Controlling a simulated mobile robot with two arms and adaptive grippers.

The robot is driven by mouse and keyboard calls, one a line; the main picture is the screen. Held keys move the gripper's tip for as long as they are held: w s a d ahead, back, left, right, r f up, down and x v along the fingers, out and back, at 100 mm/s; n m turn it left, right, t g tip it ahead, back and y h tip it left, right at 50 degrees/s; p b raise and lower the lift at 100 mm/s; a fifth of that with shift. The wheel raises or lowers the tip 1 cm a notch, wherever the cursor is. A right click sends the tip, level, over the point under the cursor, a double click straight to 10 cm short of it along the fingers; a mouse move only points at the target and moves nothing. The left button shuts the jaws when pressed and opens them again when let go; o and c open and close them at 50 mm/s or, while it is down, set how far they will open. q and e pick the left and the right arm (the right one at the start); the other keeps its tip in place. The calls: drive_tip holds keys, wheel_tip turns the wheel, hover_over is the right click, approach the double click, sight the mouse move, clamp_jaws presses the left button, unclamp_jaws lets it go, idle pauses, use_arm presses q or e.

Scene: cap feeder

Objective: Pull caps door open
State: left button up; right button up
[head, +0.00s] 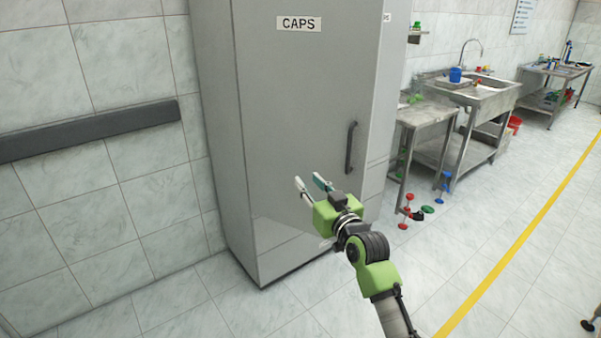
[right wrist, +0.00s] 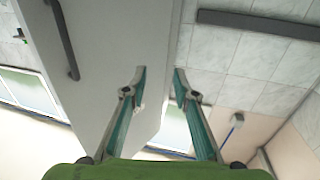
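The caps door (head: 300,130) is the grey front of a tall cabinet with a "CAPS" label (head: 298,23) near its top. It looks closed. Its dark vertical handle (head: 350,147) is near the door's right edge, and it also shows in the right wrist view (right wrist: 64,40) at the upper left. My right gripper (head: 309,185) is in front of the door, left of and lower than the handle, and apart from it. In the right wrist view its two fingers (right wrist: 160,80) are spread with nothing between them. My left gripper is not in view.
A dark wall rail (head: 90,130) runs left of the cabinet. To the right stand a metal table (head: 425,115) and a sink unit (head: 475,92), with several red, blue and green items on the floor below. The tiled floor before the cabinet is clear.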

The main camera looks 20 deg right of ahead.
drive_tip(key=w, duration=0.5)
drive_tip(key=shift+w+a, duration=0.3)
drive_tip(key=shift+a, duration=0.05)
clamp_jaws()
unclamp_jaws()
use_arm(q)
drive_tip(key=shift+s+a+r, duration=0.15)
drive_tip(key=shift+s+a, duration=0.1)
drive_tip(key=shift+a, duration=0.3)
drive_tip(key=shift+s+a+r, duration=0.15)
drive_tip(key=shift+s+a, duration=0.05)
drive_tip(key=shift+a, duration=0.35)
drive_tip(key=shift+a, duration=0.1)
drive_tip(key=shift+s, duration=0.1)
use_arm(e)
drive_tip(key=s+d, duration=0.1)
drive_tip(key=s, duration=1.1)
drive_tip(key=shift+d, duration=0.25)
